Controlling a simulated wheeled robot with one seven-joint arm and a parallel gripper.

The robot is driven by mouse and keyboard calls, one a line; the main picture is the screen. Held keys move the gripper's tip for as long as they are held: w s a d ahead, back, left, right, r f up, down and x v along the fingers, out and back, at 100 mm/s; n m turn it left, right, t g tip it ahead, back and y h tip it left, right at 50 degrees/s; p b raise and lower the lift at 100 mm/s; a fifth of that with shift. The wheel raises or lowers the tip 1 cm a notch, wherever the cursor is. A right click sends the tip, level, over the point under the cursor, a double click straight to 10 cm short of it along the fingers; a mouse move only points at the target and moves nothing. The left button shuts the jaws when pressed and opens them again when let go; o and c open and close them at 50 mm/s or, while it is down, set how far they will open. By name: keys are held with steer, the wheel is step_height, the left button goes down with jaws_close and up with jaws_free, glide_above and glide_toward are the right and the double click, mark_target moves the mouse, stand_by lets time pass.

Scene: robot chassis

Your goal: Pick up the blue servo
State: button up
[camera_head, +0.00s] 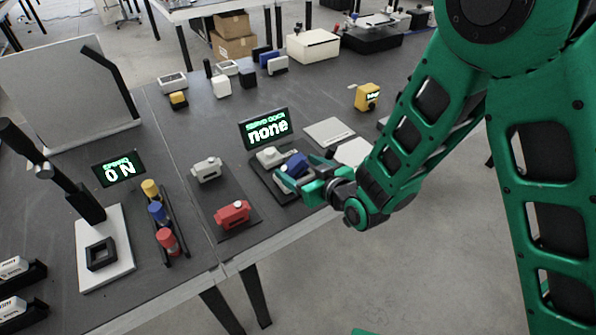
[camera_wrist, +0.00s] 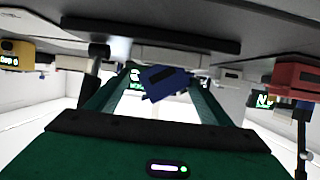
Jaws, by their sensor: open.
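The blue servo (camera_head: 296,165) is at the right end of the dark mat below the "SERVO DOCK none" display, beside a light grey servo (camera_head: 269,157). My green gripper (camera_head: 302,176) is at the blue servo, with its open fingers around or beside it. The arm's end covers part of that mat. In the wrist view the blue servo (camera_wrist: 166,82) shows tilted between the two open green fingers, near their tips. Whether either finger touches it cannot be told.
A red servo (camera_head: 233,214) and a grey servo (camera_head: 207,169) lie on a mat to the left. The servo dock display (camera_head: 266,128) stands just behind my gripper. A yellow device (camera_head: 367,96) stands farther back. Bare table (camera_head: 205,115) lies left of the display.

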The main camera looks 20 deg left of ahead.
mark_target(289, 161)
steer(key=shift+x, duration=2.7)
steer(key=shift+s+a+r, duration=0.1)
steer(key=c, duration=1)
steer(key=shift+r, duration=0.15)
